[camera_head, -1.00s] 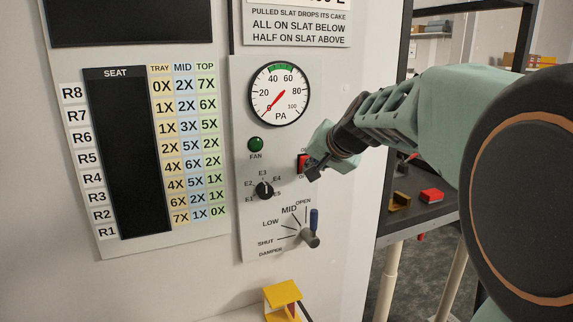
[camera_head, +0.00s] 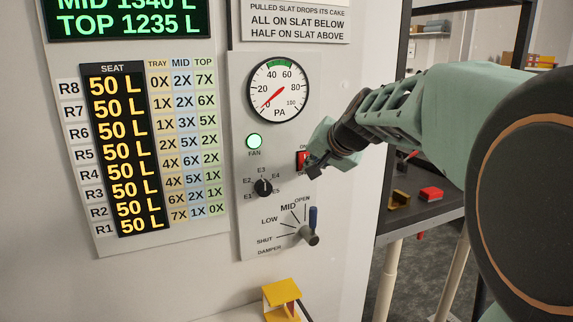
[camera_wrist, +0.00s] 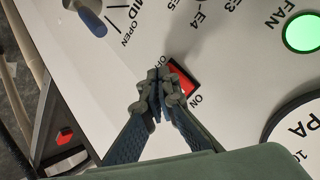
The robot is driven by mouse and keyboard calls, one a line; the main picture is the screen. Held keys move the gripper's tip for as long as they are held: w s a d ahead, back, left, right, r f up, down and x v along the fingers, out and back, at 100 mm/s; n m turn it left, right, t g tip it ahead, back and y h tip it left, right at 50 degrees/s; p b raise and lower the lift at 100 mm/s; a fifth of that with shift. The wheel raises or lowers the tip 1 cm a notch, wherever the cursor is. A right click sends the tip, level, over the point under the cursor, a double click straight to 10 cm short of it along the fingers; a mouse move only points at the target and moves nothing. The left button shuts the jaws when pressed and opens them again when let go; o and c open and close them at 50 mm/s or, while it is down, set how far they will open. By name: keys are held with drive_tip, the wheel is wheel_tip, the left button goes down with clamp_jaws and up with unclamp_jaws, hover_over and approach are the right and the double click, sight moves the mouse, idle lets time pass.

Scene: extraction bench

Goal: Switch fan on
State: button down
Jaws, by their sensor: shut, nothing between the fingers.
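The red fan switch (camera_head: 303,160) is on the grey control panel, and it also shows in the wrist view (camera_wrist: 184,80) between the ON and OFF labels. My gripper (camera_head: 315,170) is shut and empty, with its fingertips (camera_wrist: 165,75) at the switch, covering part of it. I cannot tell whether the tips still touch it. The round FAN lamp (camera_head: 254,141) glows bright green, and it fills the upper right of the wrist view (camera_wrist: 303,32). The PA gauge (camera_head: 279,90) above has its red needle near the low end of the scale.
Below the switch are the black selector knob (camera_head: 263,187) and the damper lever (camera_head: 310,234) with a blue handle. The seat display (camera_head: 125,150) reads 50 L in each row. A yellow block-like object (camera_head: 282,297) stands below the panel. A dark shelf (camera_head: 425,210) is at right.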

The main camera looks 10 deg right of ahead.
drive_tip(key=shift+s, duration=0.1)
drive_tip(key=s, duration=0.1)
drive_tip(key=s+d+b, duration=0.1)
drive_tip(key=s, duration=0.1)
drive_tip(key=s+b, duration=0.1)
drive_tip(key=shift+s+d+f, duration=0.25)
drive_tip(key=shift+s+f, duration=0.05)
drive_tip(key=shift+s, duration=0.1)
drive_tip(key=shift+w+r, duration=0.1)
idle(0.5)
drive_tip(key=shift+w+a+r+p, duration=0.2)
drive_tip(key=shift+w+p, duration=0.15)
drive_tip(key=shift+p, duration=0.4)
